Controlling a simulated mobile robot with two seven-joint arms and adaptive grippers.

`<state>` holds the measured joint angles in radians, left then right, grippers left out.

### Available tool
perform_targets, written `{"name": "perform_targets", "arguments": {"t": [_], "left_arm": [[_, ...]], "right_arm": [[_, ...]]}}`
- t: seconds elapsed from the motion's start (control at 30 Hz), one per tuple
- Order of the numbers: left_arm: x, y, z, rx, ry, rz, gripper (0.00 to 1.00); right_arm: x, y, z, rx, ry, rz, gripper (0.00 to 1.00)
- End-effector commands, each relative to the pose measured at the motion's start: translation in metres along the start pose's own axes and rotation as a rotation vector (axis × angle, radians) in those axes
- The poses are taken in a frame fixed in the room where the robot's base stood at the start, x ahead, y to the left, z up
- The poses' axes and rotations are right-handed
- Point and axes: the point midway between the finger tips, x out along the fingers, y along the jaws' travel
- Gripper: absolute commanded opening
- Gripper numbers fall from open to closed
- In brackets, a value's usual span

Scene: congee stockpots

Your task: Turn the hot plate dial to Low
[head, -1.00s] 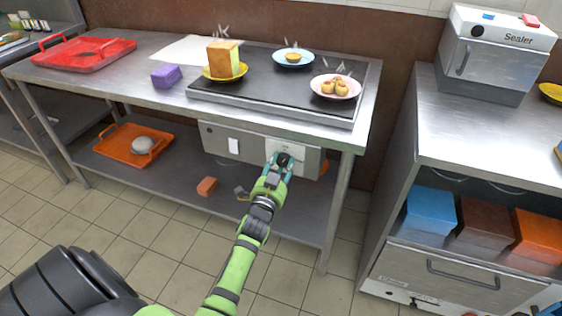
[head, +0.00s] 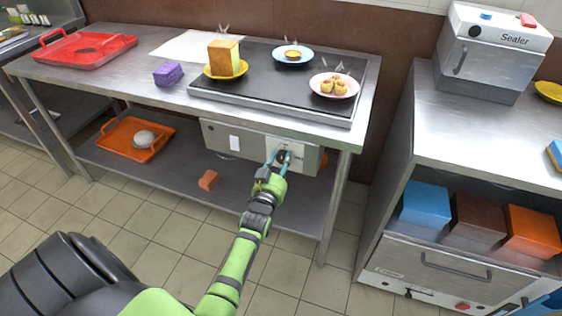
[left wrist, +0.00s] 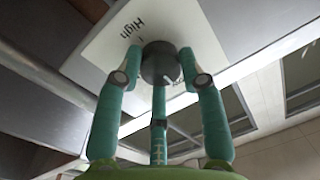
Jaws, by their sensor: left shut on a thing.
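The hot plate (head: 270,85) is a dark slab set on the steel table, with a grey control box below the table's front edge. The black dial (head: 283,156) is on the right part of that box, partly hidden by my fingers. In the left wrist view the round dial (left wrist: 160,63) sits on a white label plate (left wrist: 112,40) with "High" readable; other lettering is partly covered. My left gripper (head: 281,160) is shut on the dial, its teal fingers on both sides; the left wrist view shows these fingers (left wrist: 160,75) around it. My right gripper is not in view.
On the hot plate are bread on a yellow plate (head: 240,69), a tart on a blue plate (head: 293,63) and a pink plate (head: 350,88). A purple sponge (head: 168,73) lies left. A counter (head: 455,125) stands right.

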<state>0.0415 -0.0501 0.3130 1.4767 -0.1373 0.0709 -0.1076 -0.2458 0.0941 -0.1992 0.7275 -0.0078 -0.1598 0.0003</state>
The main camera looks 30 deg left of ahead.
Motion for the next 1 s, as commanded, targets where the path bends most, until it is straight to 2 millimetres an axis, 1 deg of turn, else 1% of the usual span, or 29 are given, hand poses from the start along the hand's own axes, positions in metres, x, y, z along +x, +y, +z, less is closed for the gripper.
{"name": "perform_targets", "arguments": {"t": [0.03, 0.33, 0.37, 0.4, 0.67, 0.77, 0.87, 0.97, 1.0], "left_arm": [[0.001, -0.003, -0.001, -0.004, 0.002, -0.004, 0.07], [0.001, -0.002, 0.0, -0.005, 0.001, -0.003, 0.07], [0.001, -0.002, 0.0, -0.005, 0.0, -0.003, 0.47], [0.001, -0.002, 0.0, -0.005, 0.0, -0.003, 0.63], [0.0, 0.0, 0.0, -0.004, -0.001, -0.001, 0.63], [-0.002, 0.0, 0.001, -0.004, -0.002, 0.0, 0.63], [-0.01, 0.0, 0.002, -0.003, -0.003, 0.001, 0.63], [-0.026, 0.0, 0.002, -0.003, -0.004, 0.001, 0.63], [-0.034, 0.0, 0.002, -0.004, -0.005, 0.0, 0.63]], "right_arm": [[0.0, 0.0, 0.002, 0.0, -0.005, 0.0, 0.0], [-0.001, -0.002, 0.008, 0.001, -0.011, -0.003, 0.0], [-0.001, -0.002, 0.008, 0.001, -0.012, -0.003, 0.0], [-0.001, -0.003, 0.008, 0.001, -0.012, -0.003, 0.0], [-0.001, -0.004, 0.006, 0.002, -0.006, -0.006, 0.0], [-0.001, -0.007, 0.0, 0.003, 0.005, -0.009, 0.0], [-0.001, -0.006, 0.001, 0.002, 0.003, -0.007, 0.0], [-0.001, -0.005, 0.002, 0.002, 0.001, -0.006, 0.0], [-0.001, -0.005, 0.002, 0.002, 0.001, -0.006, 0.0]]}}
